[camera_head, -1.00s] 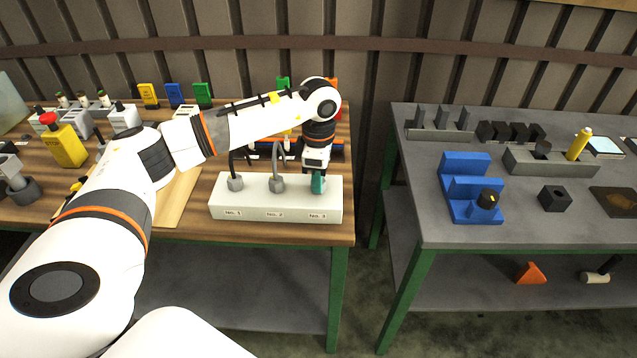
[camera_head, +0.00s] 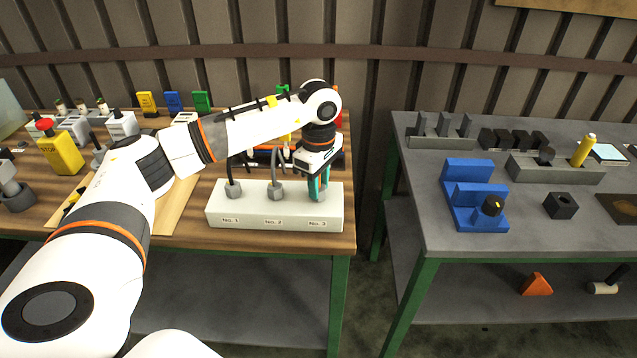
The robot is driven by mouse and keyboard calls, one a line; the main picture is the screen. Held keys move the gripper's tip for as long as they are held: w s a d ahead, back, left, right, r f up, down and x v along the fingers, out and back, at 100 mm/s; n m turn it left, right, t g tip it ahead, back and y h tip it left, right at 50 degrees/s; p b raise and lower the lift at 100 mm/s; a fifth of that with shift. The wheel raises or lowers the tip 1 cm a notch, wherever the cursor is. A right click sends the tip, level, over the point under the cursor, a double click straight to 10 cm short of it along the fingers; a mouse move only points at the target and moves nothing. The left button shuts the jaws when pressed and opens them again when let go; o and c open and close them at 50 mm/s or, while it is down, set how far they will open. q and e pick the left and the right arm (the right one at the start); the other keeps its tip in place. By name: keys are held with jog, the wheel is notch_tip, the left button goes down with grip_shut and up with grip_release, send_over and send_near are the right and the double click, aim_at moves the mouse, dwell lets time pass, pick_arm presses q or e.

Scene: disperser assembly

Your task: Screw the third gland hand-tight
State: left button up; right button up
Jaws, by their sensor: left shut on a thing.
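A white block (camera_head: 250,217) labelled No. 1, No. 2 and No. 3 stands near the front edge of the wooden bench. Grey glands with dark cables stand at No. 1 (camera_head: 232,189) and No. 2 (camera_head: 275,192). My left gripper (camera_head: 319,190) points down over No. 3, its teal fingers shut around the third gland (camera_head: 317,197), which shows only partly between them. The fingers and wrist hide most of this gland and its cable. My right gripper is not in view.
A yellow box with a red button (camera_head: 60,150) stands on the bench at left. Yellow, blue and green blocks stand at the back. Across a gap, a grey table (camera_head: 430,145) holds a blue stepped fixture (camera_head: 470,195) and dark blocks.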

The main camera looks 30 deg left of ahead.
pick_arm(q)
jog(key=shift+w+r, duration=0.1)
jog(key=shift+r, duration=0.05)
jog(key=o, duration=1)
jog(key=shift+c, duration=0.2)
notch_tip(320, 180, up, 12)
jog(key=shift+f+b, duration=0.1)
jog(key=shift+b, duration=0.65)
